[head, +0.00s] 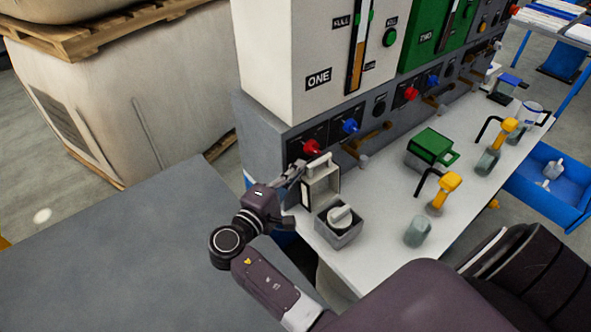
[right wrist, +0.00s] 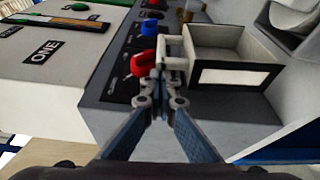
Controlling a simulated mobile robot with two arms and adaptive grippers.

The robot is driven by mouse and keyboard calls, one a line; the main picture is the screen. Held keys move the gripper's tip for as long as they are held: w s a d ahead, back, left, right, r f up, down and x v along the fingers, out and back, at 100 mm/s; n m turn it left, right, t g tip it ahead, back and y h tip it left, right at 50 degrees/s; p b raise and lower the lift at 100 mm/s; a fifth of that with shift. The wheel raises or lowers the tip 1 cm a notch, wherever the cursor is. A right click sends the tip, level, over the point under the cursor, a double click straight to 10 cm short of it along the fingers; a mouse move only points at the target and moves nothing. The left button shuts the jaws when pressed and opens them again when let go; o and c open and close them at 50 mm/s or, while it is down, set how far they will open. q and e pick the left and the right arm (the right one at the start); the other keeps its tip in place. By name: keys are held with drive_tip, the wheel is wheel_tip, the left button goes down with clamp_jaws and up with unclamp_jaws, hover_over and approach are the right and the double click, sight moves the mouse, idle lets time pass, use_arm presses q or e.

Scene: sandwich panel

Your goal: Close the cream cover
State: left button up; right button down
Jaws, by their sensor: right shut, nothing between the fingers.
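The cream cover (head: 323,182) stands upright, open, at the back of a small grey box (head: 338,237). A pale round knob (head: 340,216) sits in the box, uncovered. My right gripper (head: 296,172) is shut and empty, just left of and behind the raised cover. In the right wrist view the gripper (right wrist: 159,84) has its tips together near the handle side of the cream cover (right wrist: 227,42). I cannot tell whether they touch. My left gripper is not in view.
The machine panel (head: 312,142) with red and blue knobs rises close behind the gripper. On the white bench (head: 385,195) stand a green-covered box (head: 431,147), yellow-handled items (head: 447,187) and a grey cylinder (head: 418,231). A blue tray (head: 535,190) lies at the right.

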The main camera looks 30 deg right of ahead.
drive_tip(key=s+d+f+m+h+b, duration=0.1)
drive_tip(key=s+b, duration=0.5)
drive_tip(key=s, duration=0.8)
drive_tip(key=shift+f+m+b, duration=0.35)
drive_tip(key=shift+f+m, duration=0.3)
drive_tip(key=shift+m, duration=0.65)
drive_tip(key=shift+s, duration=0.1)
